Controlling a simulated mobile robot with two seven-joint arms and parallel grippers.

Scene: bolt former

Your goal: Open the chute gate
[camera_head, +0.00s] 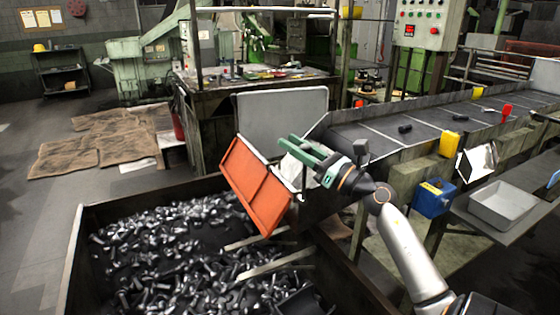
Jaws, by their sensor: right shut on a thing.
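The chute gate, an orange panel (252,190), hangs tilted at the lower end of the chute (283,118), above the bin of bolts. My right gripper (292,150), with green fingers, is at the panel's upper right side. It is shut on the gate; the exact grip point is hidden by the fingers. My right arm reaches in from the lower right. My left gripper is not in view.
A dark metal bin (75,250) full of loose bolts stands below the gate. A conveyor (440,125) runs off to the right, with a yellow container (449,144) and a blue box (433,198) along its near side. A grey tray (503,206) lies on a shelf at right.

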